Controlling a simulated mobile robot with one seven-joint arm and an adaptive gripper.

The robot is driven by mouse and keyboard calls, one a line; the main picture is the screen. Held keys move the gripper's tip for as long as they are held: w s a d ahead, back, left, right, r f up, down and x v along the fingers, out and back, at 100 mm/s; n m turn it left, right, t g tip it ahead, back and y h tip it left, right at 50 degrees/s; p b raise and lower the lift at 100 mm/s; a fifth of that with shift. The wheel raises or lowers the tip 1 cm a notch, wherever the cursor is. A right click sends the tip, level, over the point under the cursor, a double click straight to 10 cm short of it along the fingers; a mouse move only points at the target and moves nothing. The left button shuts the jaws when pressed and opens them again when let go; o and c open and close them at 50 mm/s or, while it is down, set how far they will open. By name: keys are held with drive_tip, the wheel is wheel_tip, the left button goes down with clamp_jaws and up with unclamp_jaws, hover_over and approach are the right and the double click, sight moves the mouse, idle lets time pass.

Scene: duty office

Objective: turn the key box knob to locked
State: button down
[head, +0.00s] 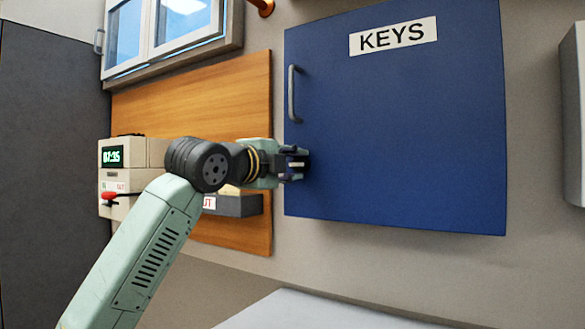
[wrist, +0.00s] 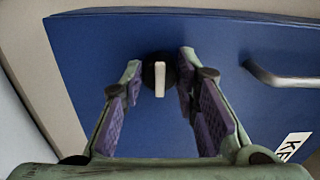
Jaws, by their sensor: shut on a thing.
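The key box is a blue cabinet (head: 400,140) with a white KEYS label (head: 393,36) at its top and a grey handle (head: 292,93) on its left edge. My gripper (head: 295,163) is at the lower left of the door in the head view, and it hides the knob there. In the wrist view the knob is a dark disc with a pale bar (wrist: 159,78). The bar runs up and down in that picture. The exact contact is hard to see.
The handle also shows at the right in the wrist view (wrist: 285,76). A wooden board (head: 190,95), a clock device (head: 113,157) and a dark tray (head: 238,205) are left of the box. A window (head: 170,25) is above. A grey box (head: 574,110) is at the far right.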

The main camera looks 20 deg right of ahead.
idle(0.3)
drive_tip(key=c, duration=1.2)
unclamp_jaws()
drive_tip(key=v, duration=1.2)
